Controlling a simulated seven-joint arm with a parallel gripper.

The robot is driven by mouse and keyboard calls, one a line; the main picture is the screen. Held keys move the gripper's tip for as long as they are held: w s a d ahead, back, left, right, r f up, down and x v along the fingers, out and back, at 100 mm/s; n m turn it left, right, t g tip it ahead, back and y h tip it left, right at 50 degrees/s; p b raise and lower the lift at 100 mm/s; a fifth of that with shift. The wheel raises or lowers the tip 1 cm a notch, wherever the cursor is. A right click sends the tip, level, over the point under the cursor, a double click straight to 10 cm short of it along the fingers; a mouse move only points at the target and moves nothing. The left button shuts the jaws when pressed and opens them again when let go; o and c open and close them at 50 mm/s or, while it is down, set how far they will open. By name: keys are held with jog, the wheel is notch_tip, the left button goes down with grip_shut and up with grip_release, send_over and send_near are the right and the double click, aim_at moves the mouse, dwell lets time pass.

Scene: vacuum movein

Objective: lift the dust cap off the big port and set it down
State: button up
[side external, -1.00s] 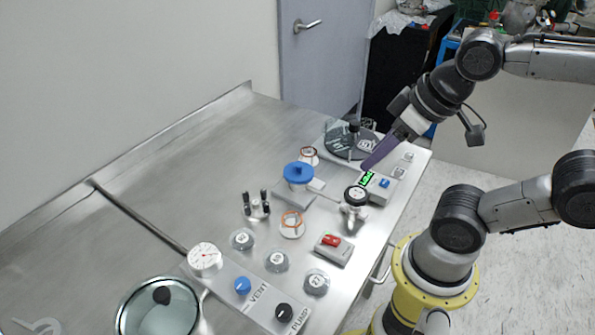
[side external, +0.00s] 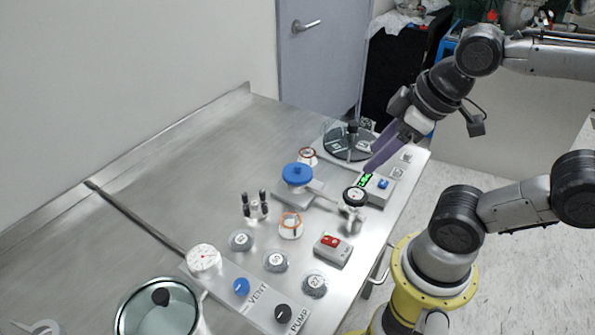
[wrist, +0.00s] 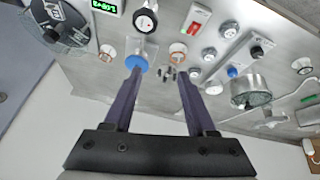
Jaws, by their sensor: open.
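The blue dust cap (side external: 298,173) sits on the big port on a metal block, near the middle of the bench's right half in the side view. It also shows in the wrist view (wrist: 137,63), just beyond the tip of the left finger. My gripper (side external: 373,160) has long purple fingers and is open and empty. In the side view it is up and to the right of the cap, above the display box, and apart from the cap. In the wrist view the fingertips (wrist: 158,75) are spread wide with nothing held between them.
A black-topped valve (side external: 354,197) stands right of the port. A green-lit display box (side external: 376,186) and a round dark plate with a knob (side external: 348,142) are near the gripper.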

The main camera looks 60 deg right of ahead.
jog(key=w+r+n+g, duration=0.1)
jog(key=w+r+n, duration=0.4)
jog(key=n, duration=0.2)
jog(key=n+g, duration=0.4)
jog(key=n, duration=0.1)
send_over(298, 166)
jog(key=f, duration=0.8)
jog(key=w+f, duration=0.1)
jog(key=f, duration=0.4)
jog(key=shift+s+f, duration=0.2)
jog(key=shift+f, duration=1.35)
jog(key=shift+s+f, duration=0.2)
jog(key=shift+f, duration=1.3)
grip_shut()
